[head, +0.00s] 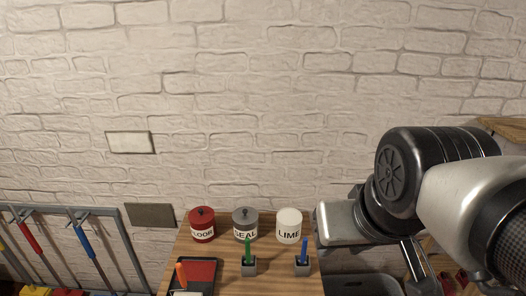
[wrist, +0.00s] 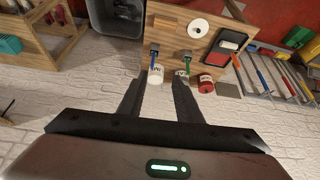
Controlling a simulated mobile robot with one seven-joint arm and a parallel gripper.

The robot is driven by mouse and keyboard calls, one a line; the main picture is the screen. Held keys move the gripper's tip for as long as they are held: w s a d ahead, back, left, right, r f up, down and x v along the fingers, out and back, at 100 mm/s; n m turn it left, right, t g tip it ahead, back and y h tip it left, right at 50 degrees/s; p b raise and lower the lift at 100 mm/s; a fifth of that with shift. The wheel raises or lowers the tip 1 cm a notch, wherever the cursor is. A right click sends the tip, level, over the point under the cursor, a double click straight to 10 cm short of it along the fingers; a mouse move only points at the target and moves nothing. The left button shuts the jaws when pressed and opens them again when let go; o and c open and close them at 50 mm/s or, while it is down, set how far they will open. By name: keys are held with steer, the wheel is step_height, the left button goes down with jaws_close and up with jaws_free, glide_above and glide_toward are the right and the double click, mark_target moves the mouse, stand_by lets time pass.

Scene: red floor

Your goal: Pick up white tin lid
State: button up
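A white disc with a dark centre, which looks like the white tin lid (wrist: 198,28), lies flat on the wooden tabletop (wrist: 174,22) in the wrist view. It is out of frame in the head view. The white tin (head: 289,228), marked LIME, stands at the back right of the table; it also shows in the wrist view (wrist: 156,75). My gripper (wrist: 159,77) is open and empty. Its fingers appear on either side of the white tin in the wrist view, but the distance to it cannot be told. The lid is beyond the fingertips, apart from them.
A grey tin (head: 245,223) and red tin (head: 202,226) stand left of the white tin. Small holders carry a green brush (head: 249,250) and a blue brush (head: 303,250). A red and black tray (head: 200,270) lies at left. A brick wall (head: 240,100) rises behind; a tool rack (head: 90,215) stands left.

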steer(key=shift+o, duration=0.4)
steer(key=shift+o, duration=0.4)
steer(key=shift+w+f, duration=0.1)
steer(key=w+a+f+n+g+h+b, duration=0.1)
steer(key=w+a+f+n+b, duration=0.1)
steer(key=w+a+f+n, duration=0.45)
steer(key=w+a+f+n+g+h+b, duration=0.15)
steer(key=w+f+n, duration=0.25)
steer(key=f+n, duration=0.65)
steer(key=a+f+n+y+b, duration=0.1)
steer(key=a+f+n+b, duration=0.1)
steer(key=a+f+n, duration=1.1)
steer(key=shift+n, duration=0.5)
steer(key=b+x, duration=0.1)
steer(key=x, duration=0.2)
steer(key=b+x, duration=0.2)
steer(key=x, duration=0.2)
steer(key=d+b+x, duration=0.1)
steer(key=x, duration=0.2)
steer(key=shift+w+f, duration=0.25)
steer(key=shift+w, duration=0.1)
steer(key=shift+b+x, duration=1.25)
steer(key=shift+x, duration=1.7)
steer(key=shift+s, duration=0.1)
steer(key=shift+c, duration=0.4)
